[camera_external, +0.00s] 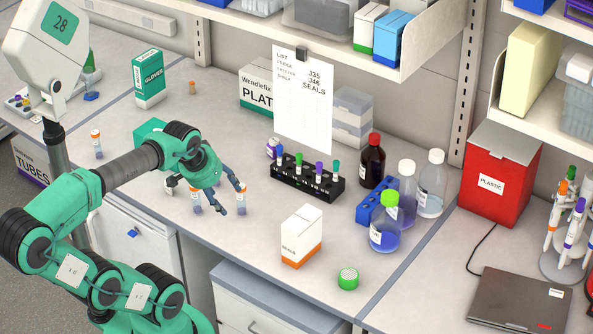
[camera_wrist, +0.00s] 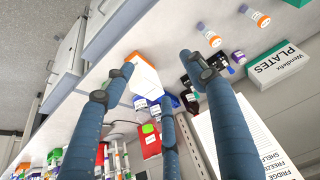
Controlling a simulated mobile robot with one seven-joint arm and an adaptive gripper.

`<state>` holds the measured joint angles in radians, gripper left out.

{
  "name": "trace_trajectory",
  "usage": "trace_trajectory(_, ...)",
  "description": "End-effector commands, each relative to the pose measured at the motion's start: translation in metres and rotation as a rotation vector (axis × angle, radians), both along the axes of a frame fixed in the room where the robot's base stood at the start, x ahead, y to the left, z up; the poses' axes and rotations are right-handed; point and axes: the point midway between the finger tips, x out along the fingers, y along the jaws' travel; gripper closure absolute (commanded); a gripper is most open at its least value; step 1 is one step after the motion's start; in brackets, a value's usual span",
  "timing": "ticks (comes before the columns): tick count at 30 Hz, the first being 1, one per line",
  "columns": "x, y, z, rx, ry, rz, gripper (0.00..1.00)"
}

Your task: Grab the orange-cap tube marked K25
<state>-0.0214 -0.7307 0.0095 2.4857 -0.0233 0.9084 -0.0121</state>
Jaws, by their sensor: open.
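In the external view, one orange-cap tube (camera_external: 196,202) stands upright on the bench close by my gripper (camera_external: 202,192). A second orange-cap tube (camera_external: 241,198) stands just right of the fingers. A third orange-cap tube (camera_external: 97,144) stands farther left. The labels are too small to read, so I cannot tell which is K25. My gripper is open and holds nothing. In the wrist view, two orange-cap tubes (camera_wrist: 214,39) and (camera_wrist: 256,14) show at the upper right, outside the spread fingers (camera_wrist: 158,72).
A black rack (camera_external: 318,191) with several coloured-cap tubes stands behind and right of my gripper. A white-and-orange box (camera_external: 302,236) and a green-lidded item (camera_external: 348,278) stand nearer the front. Bottles and a blue rack (camera_external: 373,206) are further right. The bench front left of the box is clear.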

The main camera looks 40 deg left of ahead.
Motion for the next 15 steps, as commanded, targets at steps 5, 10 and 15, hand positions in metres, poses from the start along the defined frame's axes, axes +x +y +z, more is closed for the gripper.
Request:
trace_trajectory(5, 0.013, 0.005, -0.006, -0.081, 0.071, 0.105, 0.44)
trace_trajectory(10, 0.034, 0.014, -0.014, -0.21, 0.166, 0.261, 0.44)
trace_trajectory(15, 0.058, 0.027, -0.024, -0.361, 0.263, 0.442, 0.44)
